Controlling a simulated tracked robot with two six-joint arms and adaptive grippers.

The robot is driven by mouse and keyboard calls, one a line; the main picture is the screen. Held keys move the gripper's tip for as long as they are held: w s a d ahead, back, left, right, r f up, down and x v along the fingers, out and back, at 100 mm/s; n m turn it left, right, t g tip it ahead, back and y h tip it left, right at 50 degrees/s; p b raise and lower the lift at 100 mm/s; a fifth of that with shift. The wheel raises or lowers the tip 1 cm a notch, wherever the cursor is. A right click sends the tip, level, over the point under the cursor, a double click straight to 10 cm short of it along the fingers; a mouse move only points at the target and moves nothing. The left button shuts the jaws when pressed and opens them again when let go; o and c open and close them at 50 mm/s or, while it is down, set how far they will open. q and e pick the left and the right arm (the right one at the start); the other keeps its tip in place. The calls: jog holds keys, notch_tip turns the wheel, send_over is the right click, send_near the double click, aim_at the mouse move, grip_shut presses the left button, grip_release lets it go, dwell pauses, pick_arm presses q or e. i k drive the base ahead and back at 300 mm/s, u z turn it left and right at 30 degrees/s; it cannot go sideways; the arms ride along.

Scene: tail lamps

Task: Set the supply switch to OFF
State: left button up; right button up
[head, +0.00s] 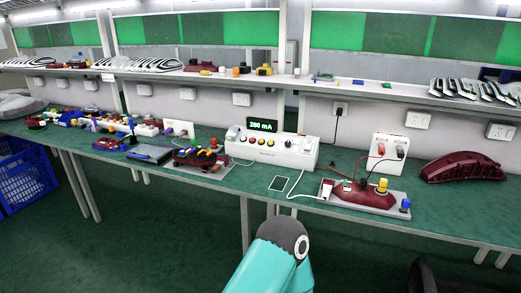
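A long white control box (270,150) stands on the green bench with a row of coloured buttons and knobs. A small display (262,125) above it reads 280 mA. A white supply box (388,152) stands to its right with a red and a black lead plugged into its front. The switch and its position are too small to make out on either box. The leads run to a red tail lamp (362,194) on a grey fixture plate with a yellow knob and a blue knob. Neither gripper shows; a teal link of my arm is at the bottom centre.
A loose dark red lamp shell (464,167) lies at the right. A plate with a red part (200,160) and several coloured parts crowd the left. A blue crate (22,178) is on the floor.

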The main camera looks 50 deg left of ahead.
aim_at(308, 145)
jog(key=u, duration=0.65)
jog(key=k, duration=0.7)
jog(key=u, duration=1.1)
jog(key=i, duration=2)
jog(key=z, duration=0.7)
